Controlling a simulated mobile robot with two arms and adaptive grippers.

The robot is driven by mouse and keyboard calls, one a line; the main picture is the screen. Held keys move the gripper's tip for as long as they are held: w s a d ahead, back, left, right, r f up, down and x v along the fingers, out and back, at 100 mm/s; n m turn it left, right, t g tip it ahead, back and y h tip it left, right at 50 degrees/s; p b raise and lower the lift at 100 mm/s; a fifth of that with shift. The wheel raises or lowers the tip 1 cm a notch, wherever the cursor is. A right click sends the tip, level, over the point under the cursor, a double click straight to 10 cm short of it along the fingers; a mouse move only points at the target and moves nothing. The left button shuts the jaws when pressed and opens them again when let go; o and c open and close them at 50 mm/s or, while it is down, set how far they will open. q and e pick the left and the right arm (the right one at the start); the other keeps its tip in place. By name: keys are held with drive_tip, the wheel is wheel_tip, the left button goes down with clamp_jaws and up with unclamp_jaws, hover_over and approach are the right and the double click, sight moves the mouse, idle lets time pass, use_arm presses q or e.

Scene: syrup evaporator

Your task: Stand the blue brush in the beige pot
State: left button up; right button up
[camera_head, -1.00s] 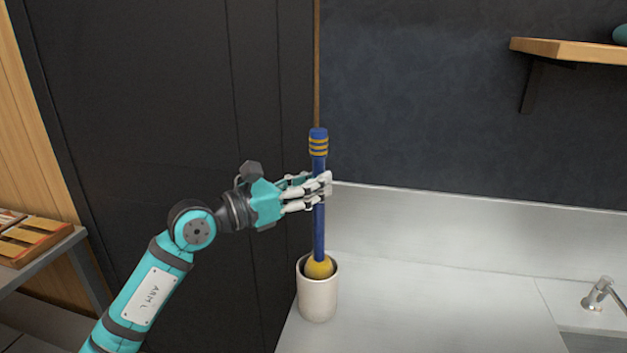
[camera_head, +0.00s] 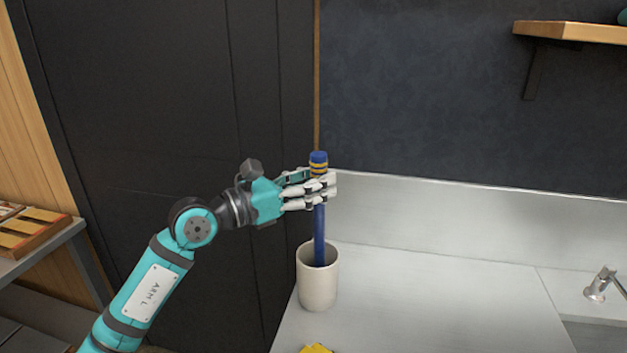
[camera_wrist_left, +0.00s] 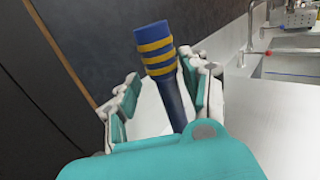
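The blue brush (camera_head: 319,232), with yellow bands near its top, stands nearly upright in the beige pot (camera_head: 317,288). Its lower end is inside the pot, hidden by the near wall. The pot stands on the counter near its left edge. My left gripper (camera_head: 322,189) is around the upper handle, just below the bands. In the left wrist view the brush (camera_wrist_left: 155,50) stands between the spread fingers (camera_wrist_left: 158,98). It is close to the right finger, with a clear gap to the left one, so the gripper is open. My right gripper is not in view.
The pale counter (camera_head: 430,300) is clear to the right of the pot, up to a tap (camera_head: 600,283). A yellow thing (camera_head: 317,348) is cut off at the bottom edge. A wooden shelf (camera_head: 570,33) hangs at upper right. A dark wall stands behind.

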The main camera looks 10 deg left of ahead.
use_arm(q)
drive_tip(key=v, duration=1.2)
idle(0.7)
